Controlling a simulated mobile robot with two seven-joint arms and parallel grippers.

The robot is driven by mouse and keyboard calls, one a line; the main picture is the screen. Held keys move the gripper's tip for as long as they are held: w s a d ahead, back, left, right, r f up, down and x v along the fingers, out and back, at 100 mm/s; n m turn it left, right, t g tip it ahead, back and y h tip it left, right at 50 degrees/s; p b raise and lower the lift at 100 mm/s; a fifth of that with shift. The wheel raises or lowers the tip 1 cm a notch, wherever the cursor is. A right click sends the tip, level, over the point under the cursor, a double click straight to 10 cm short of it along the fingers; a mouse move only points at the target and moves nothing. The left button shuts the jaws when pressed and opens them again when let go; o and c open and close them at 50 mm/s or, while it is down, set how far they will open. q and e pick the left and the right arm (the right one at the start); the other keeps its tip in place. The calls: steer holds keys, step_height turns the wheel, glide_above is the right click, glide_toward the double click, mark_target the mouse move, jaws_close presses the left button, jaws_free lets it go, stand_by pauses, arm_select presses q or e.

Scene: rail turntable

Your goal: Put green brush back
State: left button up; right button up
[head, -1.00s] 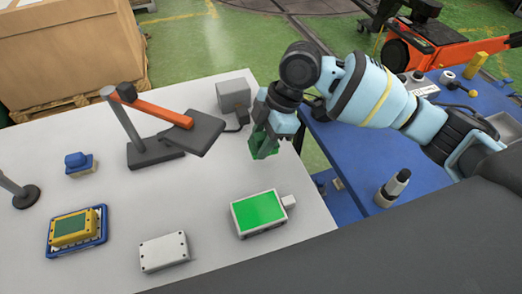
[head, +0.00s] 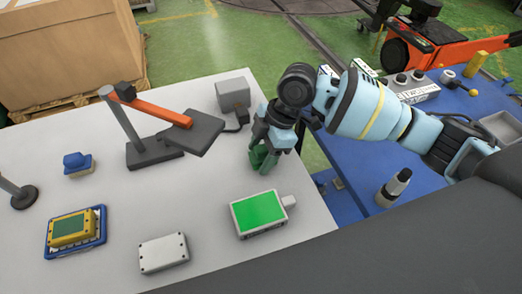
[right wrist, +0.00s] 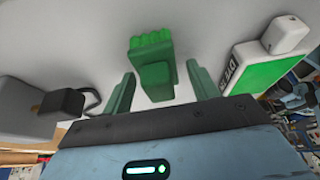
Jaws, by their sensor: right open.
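The green brush (right wrist: 153,65) is on the white table (head: 205,205), near its right edge. In the right wrist view it lies between the two spread green fingers of my right gripper (right wrist: 161,88), with a gap on each side. In the head view the right gripper (head: 264,158) is low over the table, in front of the grey box, and its fingers largely hide the brush. The right gripper is open. My left gripper is not in view.
A white box with a green top (head: 259,212) is close in front of the right gripper. A grey box (head: 233,95) and a lamp-like stand with an orange arm (head: 160,115) are behind and left. A blue brush-like block (head: 78,163) and yellow box (head: 74,227) stand at left.

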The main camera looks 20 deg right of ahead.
steer(key=shift+r, duration=0.15)
steer(key=v, duration=1.2)
steer(key=shift+p, duration=0.3)
